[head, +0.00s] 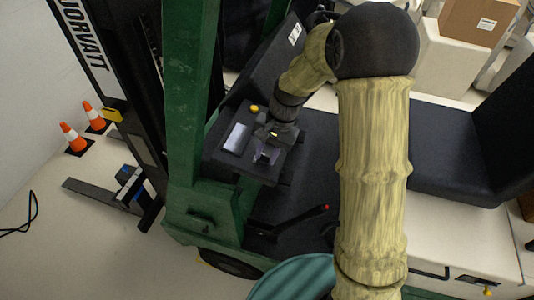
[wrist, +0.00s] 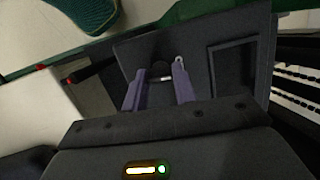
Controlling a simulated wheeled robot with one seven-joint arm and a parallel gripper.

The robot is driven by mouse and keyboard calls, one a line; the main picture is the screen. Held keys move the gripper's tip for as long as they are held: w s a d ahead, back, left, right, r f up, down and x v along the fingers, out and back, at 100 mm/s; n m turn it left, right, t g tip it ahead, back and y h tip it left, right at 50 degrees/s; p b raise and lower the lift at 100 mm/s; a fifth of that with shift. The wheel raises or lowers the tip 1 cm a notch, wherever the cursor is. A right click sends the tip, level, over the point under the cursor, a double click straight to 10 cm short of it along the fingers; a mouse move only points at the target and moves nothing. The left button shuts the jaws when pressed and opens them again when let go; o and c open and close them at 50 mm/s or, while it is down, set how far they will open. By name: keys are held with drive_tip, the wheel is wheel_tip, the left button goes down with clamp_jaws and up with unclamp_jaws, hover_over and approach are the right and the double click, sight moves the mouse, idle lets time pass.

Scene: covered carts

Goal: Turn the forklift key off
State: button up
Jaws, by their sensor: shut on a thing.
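The forklift's dark control panel (head: 222,150) is at the centre of the head view. It also shows in the wrist view (wrist: 195,60). My gripper (head: 266,155) points down at the panel's right side. In the wrist view, the two purple-grey fingers of my gripper (wrist: 158,84) are on either side of the small key (wrist: 160,78) at the panel, and are shut on it. The key shows only as a small light and dark piece between the fingertips. Its turned angle cannot be told. In the head view my gripper hides the key.
A yellow button (head: 254,108) and a pale screen (head: 237,138) are on the panel, close to my gripper. A red-tipped lever (head: 305,218) is below it. The green mast post (head: 190,90) stands left, the black seat (head: 450,150) right. Orange cones (head: 73,137) stand far left.

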drive_tip(key=shift+o, duration=0.2)
drive_tip(key=shift+w+n, duration=0.1)
drive_tip(key=shift+n, duration=0.3)
drive_tip(key=shift+c, duration=0.2)
drive_tip(key=o, duration=1)
drive_tip(key=shift+r, duration=0.1)
drive_tip(key=b+v, duration=0.3)
drive_tip(key=v, duration=1.4)
drive_tip(key=shift+r+b, duration=0.2)
drive_tip(key=shift+b, duration=0.1)
